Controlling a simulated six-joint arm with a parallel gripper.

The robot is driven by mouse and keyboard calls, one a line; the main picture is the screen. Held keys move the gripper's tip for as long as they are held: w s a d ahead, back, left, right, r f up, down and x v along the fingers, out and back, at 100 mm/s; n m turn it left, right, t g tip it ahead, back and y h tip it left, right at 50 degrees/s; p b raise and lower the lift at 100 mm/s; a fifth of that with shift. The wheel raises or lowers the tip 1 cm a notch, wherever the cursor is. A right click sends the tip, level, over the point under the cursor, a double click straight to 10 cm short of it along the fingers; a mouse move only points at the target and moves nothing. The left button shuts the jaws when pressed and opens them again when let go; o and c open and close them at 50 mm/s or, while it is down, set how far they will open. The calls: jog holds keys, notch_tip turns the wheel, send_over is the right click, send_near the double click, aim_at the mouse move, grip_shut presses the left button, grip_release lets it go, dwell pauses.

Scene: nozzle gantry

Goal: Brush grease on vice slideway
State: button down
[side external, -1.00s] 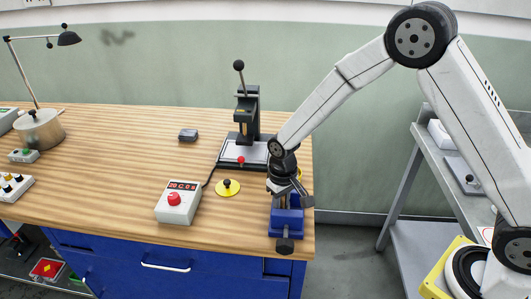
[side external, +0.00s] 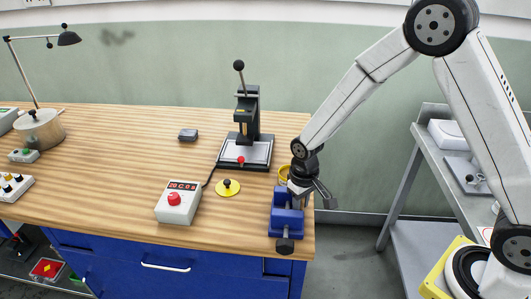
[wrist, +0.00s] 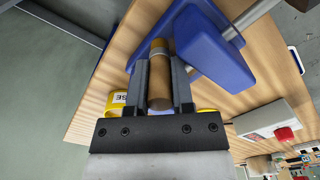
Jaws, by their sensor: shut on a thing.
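The blue vice (side external: 287,219) stands at the right front corner of the bench. In the wrist view its blue body (wrist: 210,45) and a grey bar lie just beyond my fingertips. My gripper (side external: 303,188) is at the vice's back right end. In the wrist view my gripper (wrist: 163,80) is shut on a brown, round-handled brush (wrist: 159,90) with a pale band near its far end. Its tip is close to the vice; I cannot tell whether they touch. A yellow grease tin (side external: 284,172) stands behind the vice, and its label partly shows in the wrist view (wrist: 122,99).
A black arbor press (side external: 248,125) stands behind on the bench. A yellow disc with a black knob (side external: 227,187) and a control box with a red button (side external: 178,203) are to the left. A grey trolley (side external: 420,190) stands right of the bench, across a gap.

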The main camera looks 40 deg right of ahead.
jog(key=shift+s+d+r, duration=0.1)
jog(key=shift+r, duration=3.95)
jog(key=shift+f, duration=0.1)
